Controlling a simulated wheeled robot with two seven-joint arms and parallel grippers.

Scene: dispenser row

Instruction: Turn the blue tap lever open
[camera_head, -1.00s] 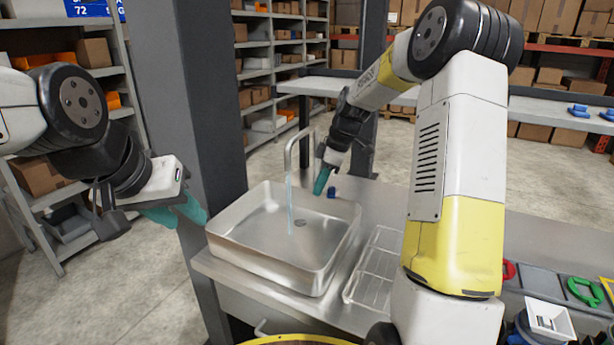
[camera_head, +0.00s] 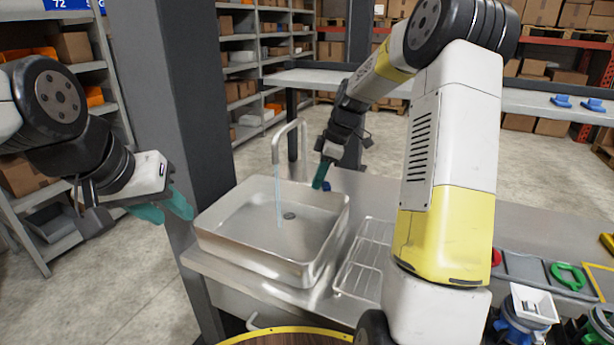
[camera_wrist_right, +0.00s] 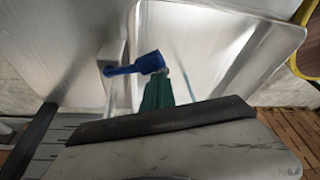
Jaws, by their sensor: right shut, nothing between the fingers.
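The tap (camera_head: 300,150) is a grey spout curving over the metal sink (camera_head: 215,250), with a stream of water falling from it. The blue tap lever (camera_wrist_right: 135,67) shows in the right wrist view, extending sideways from the grey tap body. In the head view only a small blue part (camera_head: 326,186) shows beside my right gripper. My right gripper (camera_head: 320,176) is shut and empty, its teal fingertips right at the lever; the right wrist view shows the fingers (camera_wrist_right: 158,92) at the lever's right end. Contact cannot be told. My left gripper (camera_head: 165,212) hangs left of the sink; its jaw gap is unclear.
A wire rack (camera_head: 365,262) lies right of the sink on the metal counter. A dark pillar (camera_head: 185,100) stands behind the sink's left side. Dispensers with a white hopper (camera_head: 532,303) and a green handle (camera_head: 568,275) are at the right.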

